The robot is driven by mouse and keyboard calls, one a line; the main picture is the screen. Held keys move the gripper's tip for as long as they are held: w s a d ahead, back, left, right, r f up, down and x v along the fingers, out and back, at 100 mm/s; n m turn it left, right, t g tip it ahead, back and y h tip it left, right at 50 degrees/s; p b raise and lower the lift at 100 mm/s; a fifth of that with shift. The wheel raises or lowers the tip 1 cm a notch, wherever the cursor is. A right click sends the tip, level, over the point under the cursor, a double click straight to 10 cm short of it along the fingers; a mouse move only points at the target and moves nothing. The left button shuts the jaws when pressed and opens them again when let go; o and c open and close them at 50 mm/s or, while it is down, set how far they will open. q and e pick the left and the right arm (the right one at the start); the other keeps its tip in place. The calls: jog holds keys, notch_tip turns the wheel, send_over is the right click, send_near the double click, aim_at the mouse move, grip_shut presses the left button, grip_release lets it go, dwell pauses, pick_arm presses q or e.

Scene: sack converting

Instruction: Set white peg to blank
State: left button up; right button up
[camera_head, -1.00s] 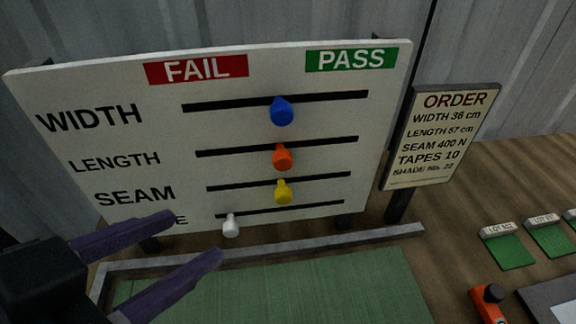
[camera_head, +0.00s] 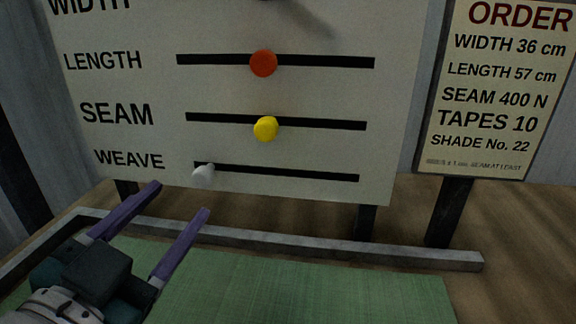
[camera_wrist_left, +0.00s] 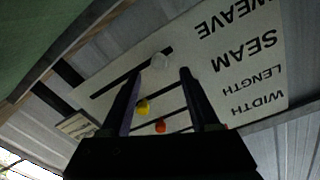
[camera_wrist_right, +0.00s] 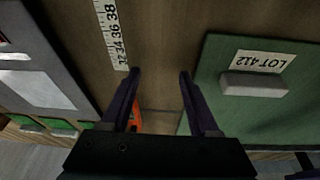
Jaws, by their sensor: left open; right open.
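The white peg (camera_head: 203,175) sits at the left end of the WEAVE slot (camera_head: 290,173), the lowest slot on the white board (camera_head: 395,120). My left gripper (camera_head: 182,198) is open, low and just left of the peg, in front of the board. In the left wrist view the white peg (camera_wrist_left: 162,61) shows beyond and between the open fingertips, apart from them. The yellow peg (camera_head: 265,128) and orange peg (camera_head: 263,63) stand near the middle of the SEAM and LENGTH slots. My right gripper (camera_wrist_right: 158,72) is open and empty above the table.
A metal rail (camera_head: 350,250) runs below the board, behind a green mat (camera_head: 300,290). The ORDER sign (camera_head: 495,90) stands at right. The right wrist view shows a ruler (camera_wrist_right: 113,35), a LOT 412 tag (camera_wrist_right: 262,62) on green cloth and an orange object (camera_wrist_right: 137,120).

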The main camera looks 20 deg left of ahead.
aim_at(199, 181)
pick_arm(q)
jog(key=w, duration=0.3)
jog(key=w+a, duration=0.1)
jog(key=w, duration=0.1)
jog(key=shift+w, duration=0.35)
grip_shut()
dwell(1.1)
